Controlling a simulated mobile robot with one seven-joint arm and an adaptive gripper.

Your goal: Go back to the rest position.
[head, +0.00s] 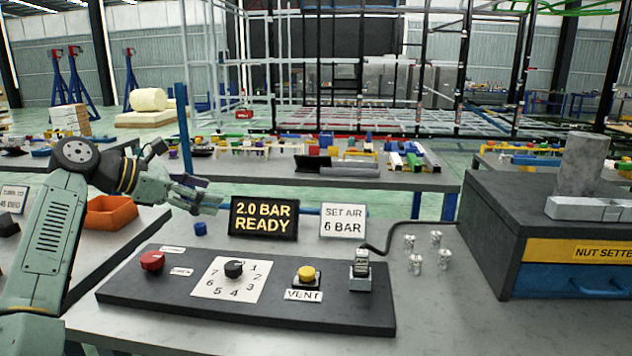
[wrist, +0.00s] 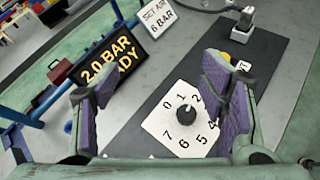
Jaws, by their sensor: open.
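My gripper (head: 203,196) is open and empty, held in the air above the back left of the dark control panel (head: 130,297). In the wrist view its two purple-padded fingers (wrist: 150,85) stand wide apart. The black dial knob (wrist: 178,108) shows between and beyond them, apart from both. In the head view the knob (head: 234,269) sits on a white numbered plate (head: 211,286). My forearm reaches in from the left edge. The display (head: 264,218) reads "2.0 BAR READY".
The panel also bears a red knob (head: 152,261), a yellow VENT button (head: 306,275) and a corded connector (head: 361,265). A "SET AIR 6 BAR" sign (head: 343,220) stands behind. An orange bin (head: 111,213) lies left, near my arm. A nut-setter box (head: 500,225) stands right.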

